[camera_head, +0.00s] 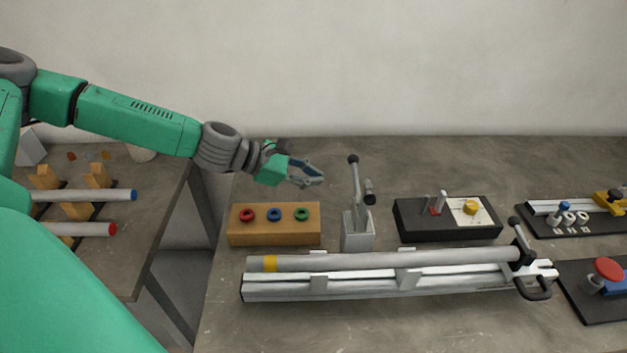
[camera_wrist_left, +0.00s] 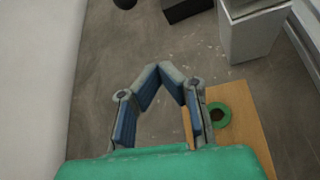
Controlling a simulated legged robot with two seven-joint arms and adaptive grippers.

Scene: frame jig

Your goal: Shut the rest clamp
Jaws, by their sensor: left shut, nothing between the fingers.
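A clamp with an upright lever (camera_head: 355,180) and a black ball knob stands on a light grey block (camera_head: 358,232), behind the rail; I take it to be the rest clamp. A dark rubber-like tip sits beside the lever, which points up. My left gripper (camera_head: 321,181) is in the air left of the lever, apart from it. In the left wrist view its fingertips (camera_wrist_left: 172,70) meet with nothing between them. The grey block (camera_wrist_left: 250,38) shows there at the upper right. A grey tube (camera_head: 390,259) with a yellow band lies along the rail (camera_head: 360,288). My right gripper is out of view.
A wooden block (camera_head: 275,236) with red, blue and green rings stands left of the clamp. A black box (camera_head: 445,228) stands to its right. A second black handle (camera_head: 535,288) is at the rail's right end. A side table (camera_head: 130,250) with rods is at left.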

